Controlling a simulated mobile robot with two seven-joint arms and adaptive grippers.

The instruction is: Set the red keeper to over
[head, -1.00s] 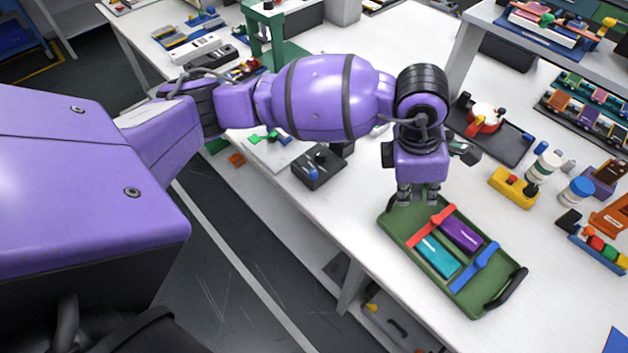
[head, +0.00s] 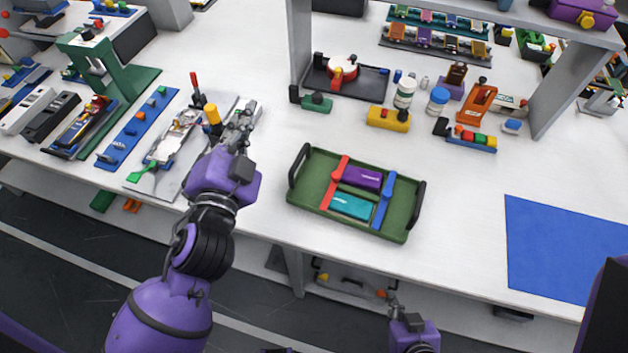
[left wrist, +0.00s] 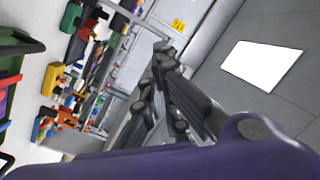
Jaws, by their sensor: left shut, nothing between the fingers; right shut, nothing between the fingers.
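The green tray (head: 300,197) lies on the white table and holds a purple pouch cell (head: 362,178) and a teal pouch cell (head: 350,206). The red keeper (head: 337,178) is a narrow bar running across the tray along the left ends of both cells. I cannot tell whether it overlaps them. A blue keeper (head: 384,200) runs along their right ends. My left gripper (head: 243,122) is shut and empty, left of the tray and apart from it; its fingers show in the left wrist view (left wrist: 164,62). My right gripper (head: 394,306) is shut and empty, low at the table's front side.
Black handles (head: 417,205) rise at both tray ends. A yellow block (head: 388,118) and a white bottle (head: 404,94) stand behind the tray. A blue mat (head: 565,250) lies at right. A grey board with parts (head: 170,180) lies beside my left arm. The table between tray and mat is clear.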

